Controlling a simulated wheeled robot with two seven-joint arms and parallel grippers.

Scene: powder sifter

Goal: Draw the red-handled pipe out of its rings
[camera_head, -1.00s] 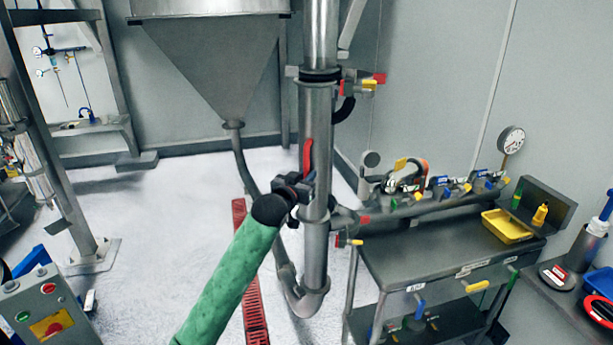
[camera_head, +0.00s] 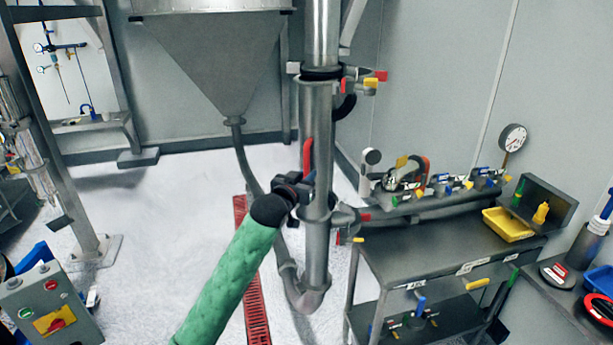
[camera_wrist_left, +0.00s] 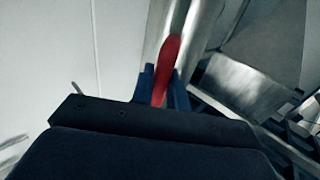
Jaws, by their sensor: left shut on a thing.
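The steel pipe (camera_head: 316,130) stands upright in the middle of the head view. Its red handle (camera_head: 308,135) is on its left side, and the handle also shows in the left wrist view (camera_wrist_left: 168,68). My left gripper (camera_head: 305,184) is at the handle's lower part, shut on it; its fingers sit on both sides of the handle in the wrist view. An upper ring (camera_head: 320,76) with a red-tipped clamp and a lower ring (camera_head: 343,216) with red and yellow clamp ends sit around the pipe. My right gripper is not in view.
A steel elbow (camera_head: 303,296) lies at the pipe's foot. A hopper (camera_head: 212,55) stands behind left. A cart (camera_head: 430,255) with clamps and a yellow tray (camera_head: 508,224) is close on the right. A control box (camera_head: 48,310) is at lower left.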

